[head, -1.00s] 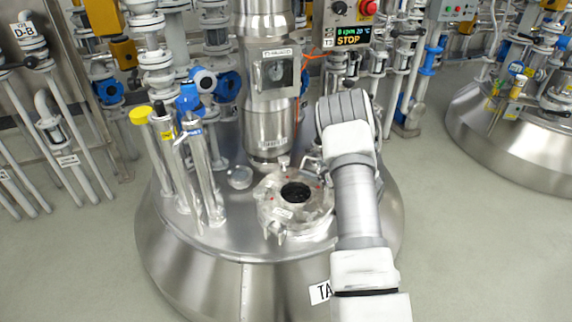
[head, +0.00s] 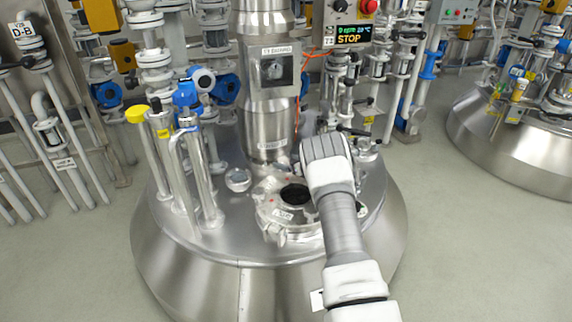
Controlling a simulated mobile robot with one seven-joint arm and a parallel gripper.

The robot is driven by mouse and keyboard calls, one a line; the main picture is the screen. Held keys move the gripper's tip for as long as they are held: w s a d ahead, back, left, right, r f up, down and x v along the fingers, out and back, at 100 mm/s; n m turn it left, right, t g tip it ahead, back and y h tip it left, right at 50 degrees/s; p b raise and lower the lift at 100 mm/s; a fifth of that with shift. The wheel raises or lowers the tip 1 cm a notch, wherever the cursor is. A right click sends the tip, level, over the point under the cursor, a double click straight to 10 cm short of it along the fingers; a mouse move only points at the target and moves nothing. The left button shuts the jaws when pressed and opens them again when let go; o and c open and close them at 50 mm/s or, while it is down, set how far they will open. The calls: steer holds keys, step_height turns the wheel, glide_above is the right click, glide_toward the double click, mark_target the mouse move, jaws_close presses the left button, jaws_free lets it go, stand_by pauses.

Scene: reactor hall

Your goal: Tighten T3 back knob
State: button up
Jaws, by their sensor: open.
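The T3 reactor is the large domed steel vessel (head: 180,250) in the middle of the head view. On its top sits a round clamped hatch (head: 275,212) with a dark round sight glass (head: 294,194) in its middle. Small clamp fittings stand around the hatch rim. The back of the rim lies close beside my arm, and I cannot pick out the back knob clearly. My arm reaches up from the bottom right, covering the hatch's right side. My gripper is hidden behind the arm, so its relation to the knob does not show.
A steel column (head: 266,110) with a boxed instrument (head: 272,68) rises behind the hatch. A control panel (head: 350,25) reading STOP hangs behind. Another vessel (head: 515,150) stands at right. Floor is clear between vessels.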

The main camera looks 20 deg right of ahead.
steer(key=shift+w+a+f, duration=0.15)
steer(key=shift+w+f, duration=0.05)
steer(key=shift+w, duration=0.35)
steer(key=c, duration=1.4)
steer(key=shift+o, duration=0.2)
steer(key=shift+a+m+h, duration=0.1)
steer(key=shift+m+h, duration=0.2)
steer(key=shift+h, duration=0.1)
